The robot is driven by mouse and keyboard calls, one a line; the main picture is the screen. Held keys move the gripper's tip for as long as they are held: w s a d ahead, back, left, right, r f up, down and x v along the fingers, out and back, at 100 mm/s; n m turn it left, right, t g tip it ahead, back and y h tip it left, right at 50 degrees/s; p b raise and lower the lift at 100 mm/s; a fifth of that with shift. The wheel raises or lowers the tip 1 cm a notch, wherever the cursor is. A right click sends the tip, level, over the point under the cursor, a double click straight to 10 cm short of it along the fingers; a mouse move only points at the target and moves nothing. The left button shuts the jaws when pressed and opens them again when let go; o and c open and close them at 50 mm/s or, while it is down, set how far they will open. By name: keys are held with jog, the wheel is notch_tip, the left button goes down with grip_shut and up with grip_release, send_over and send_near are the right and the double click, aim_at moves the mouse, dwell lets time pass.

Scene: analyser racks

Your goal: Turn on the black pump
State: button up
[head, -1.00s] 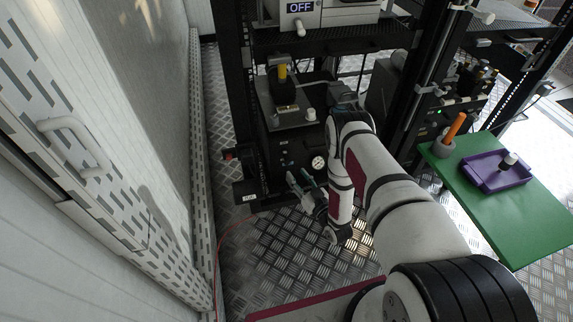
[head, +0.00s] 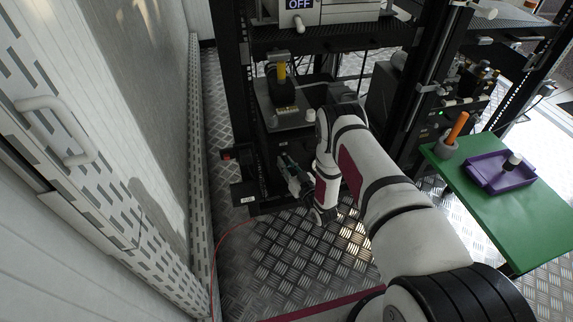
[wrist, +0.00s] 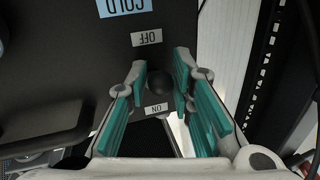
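The black pump (head: 263,120) is a dark box low in the rack, with my arm over part of its front. In the wrist view its dark panel (wrist: 70,65) carries a round black switch knob (wrist: 158,82) between an OFF label (wrist: 146,38) and an ON label (wrist: 156,109), both upside down. My gripper (head: 287,167) is at the pump's front. In the wrist view my gripper (wrist: 161,65) is open, one teal-padded finger on each side of the knob. I cannot tell whether the fingers touch it, nor which way the switch is set.
A blue COLD label (wrist: 124,5) is on the panel. A unit with an OFF display (head: 299,4) sits on the shelf above. A green table (head: 510,225) with a purple tray (head: 482,180) stands at right. A white wall with a handle (head: 60,125) is at left.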

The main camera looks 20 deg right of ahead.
aim_at(286, 162)
grip_shut()
jog(key=shift+r+p, duration=0.1)
jog(key=shift+p, duration=0.25)
jog(key=shift+s+r+m+g+p, duration=0.15)
jog(key=shift+r+m+g+p, duration=0.2)
jog(key=shift+g+p, duration=0.7)
jog(key=r+g+p, duration=0.1)
jog(key=g+p, duration=0.1)
jog(key=p, duration=0.1)
jog(key=shift+h, duration=0.4)
jog(key=shift+r+m+g+p, duration=0.2)
jog(key=shift+g+p, duration=0.3)
jog(key=shift+g, duration=0.15)
jog(key=shift+r+m+g+p, duration=0.15)
jog(key=shift+r+g+p, duration=0.05)
jog(key=shift+g+p, duration=0.35)
jog(key=shift+r+m+g+h+p, duration=0.15)
jog(key=shift+r+g, duration=0.05)
jog(key=shift+g, duration=0.55)
jog(key=shift+r+m+g+h+p, duration=0.15)
jog(key=shift+g, duration=0.55)
jog(key=shift+w, duration=0.2)
